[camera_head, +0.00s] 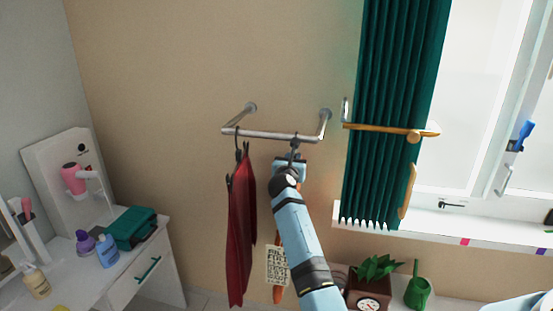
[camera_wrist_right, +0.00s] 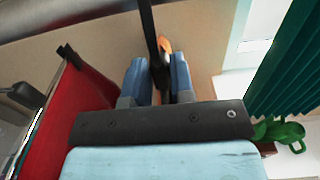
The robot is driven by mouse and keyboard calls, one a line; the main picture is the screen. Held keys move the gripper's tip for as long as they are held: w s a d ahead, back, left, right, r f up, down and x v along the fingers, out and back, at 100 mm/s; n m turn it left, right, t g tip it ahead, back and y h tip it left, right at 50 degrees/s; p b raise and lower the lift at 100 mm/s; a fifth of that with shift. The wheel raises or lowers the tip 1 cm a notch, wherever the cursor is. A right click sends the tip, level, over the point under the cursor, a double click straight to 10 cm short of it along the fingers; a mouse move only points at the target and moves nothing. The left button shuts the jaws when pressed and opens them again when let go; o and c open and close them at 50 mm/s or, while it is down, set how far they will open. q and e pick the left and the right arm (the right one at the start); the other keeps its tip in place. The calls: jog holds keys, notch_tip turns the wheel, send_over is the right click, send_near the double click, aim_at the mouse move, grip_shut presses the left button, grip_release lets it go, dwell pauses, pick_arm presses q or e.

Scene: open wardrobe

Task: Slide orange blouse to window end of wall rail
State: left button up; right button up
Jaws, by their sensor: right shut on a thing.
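The wall rail (camera_head: 268,135) is a chrome bar on two wall brackets, with its right end towards the window. My right gripper (camera_head: 291,162) is just below the bar, right of its middle, shut on a dark hanger (camera_head: 294,146). In the right wrist view the hanger (camera_wrist_right: 150,30) passes between the fingers (camera_wrist_right: 159,78). The orange blouse (camera_head: 278,292) is mostly hidden behind my right arm; only orange slivers show, one also in the right wrist view (camera_wrist_right: 164,45). The hanger hook is short of the rail's right bracket. My left gripper is not in view.
A dark red garment (camera_head: 240,235) hangs on the rail left of my gripper. A patterned tag or card (camera_head: 277,266) shows beside my arm. Right of the rail are a wooden bar (camera_head: 385,130) and a green curtain (camera_head: 390,70). A plant (camera_head: 377,267) stands below right.

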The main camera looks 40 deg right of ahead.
jog(key=shift+s+d+f, duration=0.45)
jog(key=shift+s+d, duration=0.1)
jog(key=shift+d, duration=0.25)
jog(key=o, duration=0.8)
jog(key=shift+s+d+r, duration=0.1)
jog(key=shift+s+d, duration=0.1)
jog(key=shift+s, duration=0.15)
jog(key=shift+o, duration=0.4)
jog(key=shift+s+d, duration=0.15)
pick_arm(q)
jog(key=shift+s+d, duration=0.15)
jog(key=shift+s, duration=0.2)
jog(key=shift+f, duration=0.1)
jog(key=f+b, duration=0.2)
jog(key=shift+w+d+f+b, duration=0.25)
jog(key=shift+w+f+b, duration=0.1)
pick_arm(e)
jog(key=v, duration=1.4)
jog(key=shift+a+r, duration=0.25)
jog(key=shift+r, duration=0.15)
